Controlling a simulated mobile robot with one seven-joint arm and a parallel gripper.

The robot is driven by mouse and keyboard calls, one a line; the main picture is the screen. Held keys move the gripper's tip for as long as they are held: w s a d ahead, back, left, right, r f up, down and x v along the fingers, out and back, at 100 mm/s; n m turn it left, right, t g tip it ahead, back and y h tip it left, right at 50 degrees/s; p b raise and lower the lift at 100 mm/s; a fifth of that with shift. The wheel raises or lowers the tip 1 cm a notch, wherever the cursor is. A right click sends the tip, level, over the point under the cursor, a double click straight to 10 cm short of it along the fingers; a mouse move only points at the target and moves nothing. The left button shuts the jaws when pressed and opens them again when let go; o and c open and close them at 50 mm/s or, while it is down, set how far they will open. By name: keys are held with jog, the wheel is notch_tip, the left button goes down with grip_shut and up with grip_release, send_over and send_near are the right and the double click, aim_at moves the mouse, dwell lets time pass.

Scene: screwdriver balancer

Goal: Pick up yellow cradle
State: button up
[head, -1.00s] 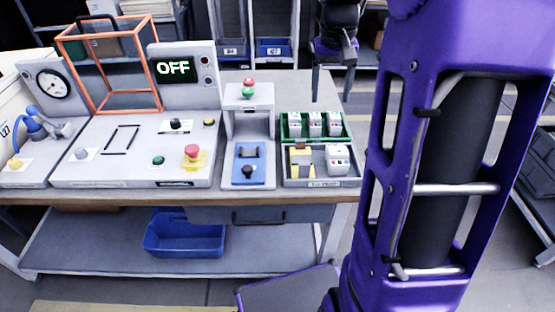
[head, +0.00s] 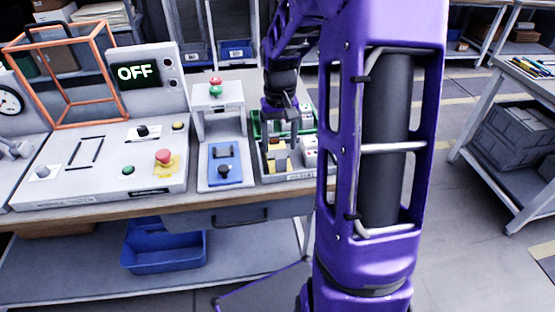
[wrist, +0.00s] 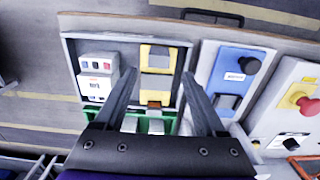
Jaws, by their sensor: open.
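The yellow cradle (wrist: 158,61) lies in a grey tray (wrist: 185,42), seen from above in the wrist view. In the head view the yellow cradle (head: 279,164) is partly hidden by my gripper (head: 285,118), which hangs over the tray. In the wrist view my gripper (wrist: 160,80) is open. Its two fingers lie on either side of the cradle, apart from it and seemingly above it. The gap between the fingers is empty. How high they are is hard to tell.
A white device (wrist: 98,76) shares the tray, left of the cradle in the wrist view. The green tray (head: 256,128) with white devices is just behind. A stand with a blue plate (head: 225,163) and a panel with a red button (head: 163,156) are to the left.

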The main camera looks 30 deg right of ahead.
aim_at(280, 159)
jog(key=shift+s+d+f+b, duration=0.1)
jog(key=shift+f+b, duration=0.2)
jog(key=shift+f, duration=1.2)
jog(key=shift+s+f+b, duration=0.1)
jog(key=shift+f+b, duration=0.2)
jog(key=shift+f, duration=1.2)
grip_shut()
